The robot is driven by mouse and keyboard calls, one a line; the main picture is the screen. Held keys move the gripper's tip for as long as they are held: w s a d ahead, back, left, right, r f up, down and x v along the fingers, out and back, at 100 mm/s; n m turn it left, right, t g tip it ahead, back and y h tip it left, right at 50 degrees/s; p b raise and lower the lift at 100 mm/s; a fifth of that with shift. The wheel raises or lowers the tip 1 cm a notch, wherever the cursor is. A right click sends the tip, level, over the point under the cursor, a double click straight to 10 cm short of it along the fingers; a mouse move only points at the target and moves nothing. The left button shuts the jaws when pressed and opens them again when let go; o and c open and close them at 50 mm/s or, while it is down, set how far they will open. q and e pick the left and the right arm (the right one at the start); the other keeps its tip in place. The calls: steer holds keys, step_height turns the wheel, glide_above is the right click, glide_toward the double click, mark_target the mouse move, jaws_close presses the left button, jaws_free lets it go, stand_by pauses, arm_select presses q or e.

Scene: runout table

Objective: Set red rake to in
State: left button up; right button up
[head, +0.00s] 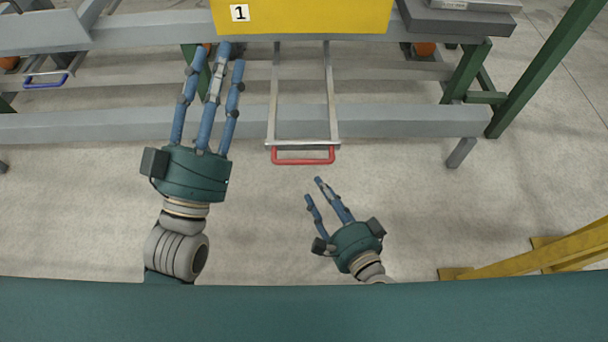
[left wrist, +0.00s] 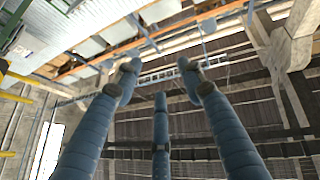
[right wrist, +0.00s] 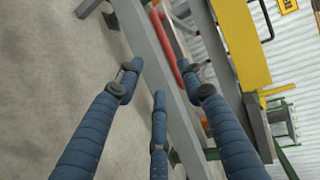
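The red rake handle (head: 303,161) sits at the near end of a grey metal frame (head: 303,142) that sticks out from under the yellow panel, past the grey beam. The red handle also shows in the right wrist view (right wrist: 165,45), beyond the fingers. My right gripper (head: 313,188) is open and empty, a little nearer than the handle and apart from it. It also shows in the right wrist view (right wrist: 158,95). My left gripper (head: 215,55) is open and empty, left of the rake frame, with its fingers spread.
A yellow panel (head: 300,17) marked 1 stands above the rake. A long grey beam (head: 410,122) crosses under the rake frame. A blue handle (head: 45,84) is at the far left. Green legs (head: 545,65) and a yellow frame (head: 540,255) stand right. The floor near the handle is clear.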

mark_target(304, 163)
steer(key=shift+m, duration=0.3)
steer(key=shift+r+b+x, duration=0.2)
steer(key=shift+b+x, duration=0.05)
steer(key=shift+x, duration=1.6)
steer(key=shift+r+b+x, duration=0.15)
steer(key=shift+b+x, duration=0.1)
steer(key=shift+x, duration=1.55)
steer(key=shift+r+b+x, duration=0.2)
steer(key=shift+b+x, duration=0.05)
steer(key=shift+x, duration=1.6)
arm_select(q)
steer(key=s+r+t+h, duration=0.1)
steer(key=s+r+t, duration=0.2)
steer(key=s+r, duration=0.2)
steer(key=shift+s+a+r+t+h, duration=0.35)
steer(key=shift+a+r+t, duration=0.1)
steer(key=shift+r, duration=0.2)
arm_select(e)
steer(key=shift+w, duration=0.1)
jaws_close()
